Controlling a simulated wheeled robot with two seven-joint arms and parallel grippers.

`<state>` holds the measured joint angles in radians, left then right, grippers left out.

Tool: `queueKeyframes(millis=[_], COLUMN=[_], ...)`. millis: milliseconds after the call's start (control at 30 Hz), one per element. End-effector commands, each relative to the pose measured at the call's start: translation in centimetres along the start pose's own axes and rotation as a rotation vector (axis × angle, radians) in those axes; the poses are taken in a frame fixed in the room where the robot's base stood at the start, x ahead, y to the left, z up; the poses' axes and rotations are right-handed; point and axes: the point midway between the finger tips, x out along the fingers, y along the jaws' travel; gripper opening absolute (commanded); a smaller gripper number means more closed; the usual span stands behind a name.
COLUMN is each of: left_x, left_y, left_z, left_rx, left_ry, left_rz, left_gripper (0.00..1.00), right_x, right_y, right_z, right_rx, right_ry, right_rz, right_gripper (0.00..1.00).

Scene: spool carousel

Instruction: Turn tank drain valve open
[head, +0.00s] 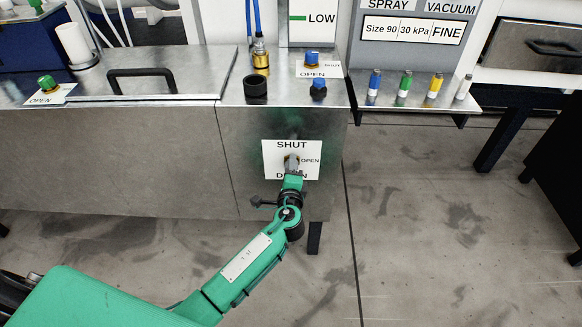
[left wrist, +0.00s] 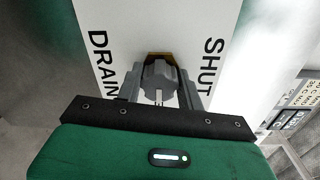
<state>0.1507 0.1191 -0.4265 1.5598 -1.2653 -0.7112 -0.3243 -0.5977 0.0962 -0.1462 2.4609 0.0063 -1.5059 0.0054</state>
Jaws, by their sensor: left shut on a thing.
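The tank drain valve has a grey knob (head: 291,159) on a brass base, on the front of the metal tank. Its white label plate (head: 271,151) reads SHUT at the top, OPEN at the right and DRAIN at the bottom, partly covered by my gripper. My left gripper (head: 291,170) reaches the knob from below and in front and is shut on it. The left wrist view shows the grey knob (left wrist: 158,75) between the two fingers, with the brass base behind. Which mark the knob points to, I cannot tell. My right gripper is not in view.
Above the valve, the tank top (head: 276,92) carries a blue knob (head: 318,88), a black ring (head: 255,87) and a brass fitting (head: 260,58) with a blue hose. Several capped vials stand on a shelf (head: 420,96) at the right. The floor right of the tank is clear.

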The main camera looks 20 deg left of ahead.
Motion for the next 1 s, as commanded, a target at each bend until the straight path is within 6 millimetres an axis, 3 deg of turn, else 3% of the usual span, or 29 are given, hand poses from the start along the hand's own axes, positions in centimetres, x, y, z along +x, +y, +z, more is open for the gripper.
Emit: queueKeyframes(millis=[333, 367, 467, 800, 1000], left_x=[-0.1, -0.1, -0.1, -0.3, -2.9], left_y=[0.1, 0.1, 0.1, 0.1, 0.1], left_z=[-0.1, -0.1, -0.1, 0.0, 0.0], left_rx=[0.004, 0.004, 0.003, 0.002, 0.001], left_ry=[0.002, 0.002, 0.002, 0.001, 0.001], left_rz=[0.001, 0.001, 0.001, 0.001, 0.002], left_gripper=[0.15, 0.42, 0.59, 0.59, 0.59], right_x=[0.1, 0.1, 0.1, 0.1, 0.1], right_y=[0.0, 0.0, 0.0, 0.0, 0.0], right_z=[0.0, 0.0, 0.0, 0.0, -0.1], right_rx=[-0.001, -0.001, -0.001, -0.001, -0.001], right_ry=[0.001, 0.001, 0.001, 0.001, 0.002], right_rz=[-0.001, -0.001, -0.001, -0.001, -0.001], right_gripper=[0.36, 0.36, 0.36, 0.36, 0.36])
